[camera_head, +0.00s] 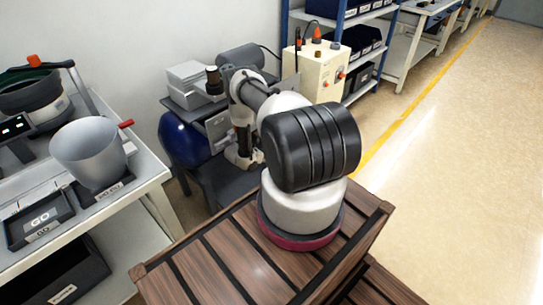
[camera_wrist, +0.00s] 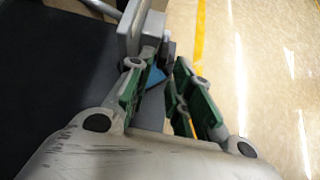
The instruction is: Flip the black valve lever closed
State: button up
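I cannot make out the black valve lever for certain in either view. In the wrist view my gripper (camera_wrist: 168,78) has its two green-sided fingers apart, with a narrow gap between them. A grey block (camera_wrist: 131,30) stands just past the left finger, and a small blue part (camera_wrist: 154,77) shows beside that finger. I cannot tell whether the fingers touch either one. In the head view my arm reaches away toward a dark bench, and its thick black and white links hide much of the gripper and what lies around it.
A beige control box (camera_head: 317,73) with orange-topped parts is behind the arm. A left bench holds a grey bowl (camera_head: 88,150) and a GO tray (camera_head: 39,219). Blue shelving (camera_head: 350,22) stands behind; the right floor is clear.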

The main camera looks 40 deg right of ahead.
jog(key=s+a, duration=0.1)
jog(key=a, duration=0.9)
jog(key=shift+a+f, duration=0.1)
